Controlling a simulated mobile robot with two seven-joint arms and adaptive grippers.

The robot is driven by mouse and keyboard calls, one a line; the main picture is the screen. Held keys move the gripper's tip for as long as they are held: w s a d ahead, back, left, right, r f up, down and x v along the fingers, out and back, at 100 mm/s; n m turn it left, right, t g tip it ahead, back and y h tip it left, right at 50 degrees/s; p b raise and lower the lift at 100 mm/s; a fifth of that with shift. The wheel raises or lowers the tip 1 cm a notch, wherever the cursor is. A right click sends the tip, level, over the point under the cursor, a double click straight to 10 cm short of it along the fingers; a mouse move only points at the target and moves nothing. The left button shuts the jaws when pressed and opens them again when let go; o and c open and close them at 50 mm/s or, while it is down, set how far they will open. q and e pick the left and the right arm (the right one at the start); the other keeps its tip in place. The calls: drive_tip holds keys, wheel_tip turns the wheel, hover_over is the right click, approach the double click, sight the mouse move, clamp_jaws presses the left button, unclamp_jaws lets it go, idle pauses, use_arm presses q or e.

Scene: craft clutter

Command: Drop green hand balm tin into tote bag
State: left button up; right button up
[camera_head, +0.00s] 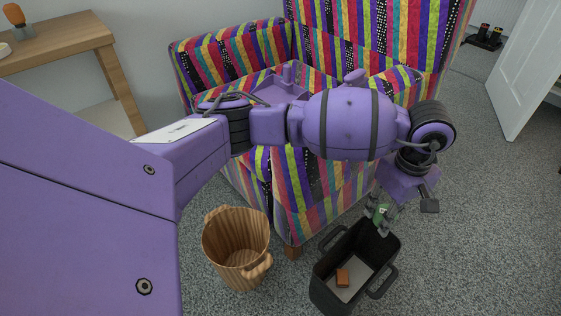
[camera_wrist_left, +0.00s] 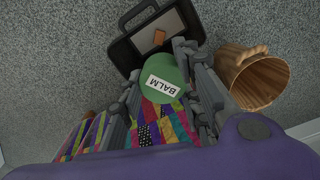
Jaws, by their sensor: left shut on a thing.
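The green hand balm tin (camera_wrist_left: 162,80) has a white label reading BALM and is held between the fingers of my left gripper (camera_wrist_left: 160,100). In the head view my left gripper (camera_head: 381,213) is shut on the tin (camera_head: 376,212), which is partly hidden by the fingers. The black tote bag (camera_head: 324,294) stands open on the floor, below and a little in front of the gripper. It also shows at the top of the wrist view (camera_wrist_left: 124,55). My right gripper is not in view.
An orange-brown block (camera_head: 342,278) lies inside the tote bag. A wicker basket (camera_head: 236,245) stands left of the bag. A colourful striped armchair (camera_head: 315,205) is close behind. A wooden table (camera_head: 65,43) is at the upper left. Grey carpet is clear at the right.

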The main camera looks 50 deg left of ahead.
use_arm(q)
drive_tip(key=w+a+f+n+b, duration=0.2)
drive_tip(key=f+n, duration=0.4)
drive_tip(key=f, duration=0.7)
drive_tip(key=w+a+f+n+b, duration=0.2)
drive_tip(key=f+n+b, duration=0.2)
drive_tip(key=f, duration=0.9)
drive_tip(key=n, duration=0.3)
drive_tip(key=shift+a+f+n, duration=0.25)
drive_tip(key=shift+n, duration=0.05)
drive_tip(key=o, duration=1.2)
drive_tip(key=shift+r, duration=3.8)
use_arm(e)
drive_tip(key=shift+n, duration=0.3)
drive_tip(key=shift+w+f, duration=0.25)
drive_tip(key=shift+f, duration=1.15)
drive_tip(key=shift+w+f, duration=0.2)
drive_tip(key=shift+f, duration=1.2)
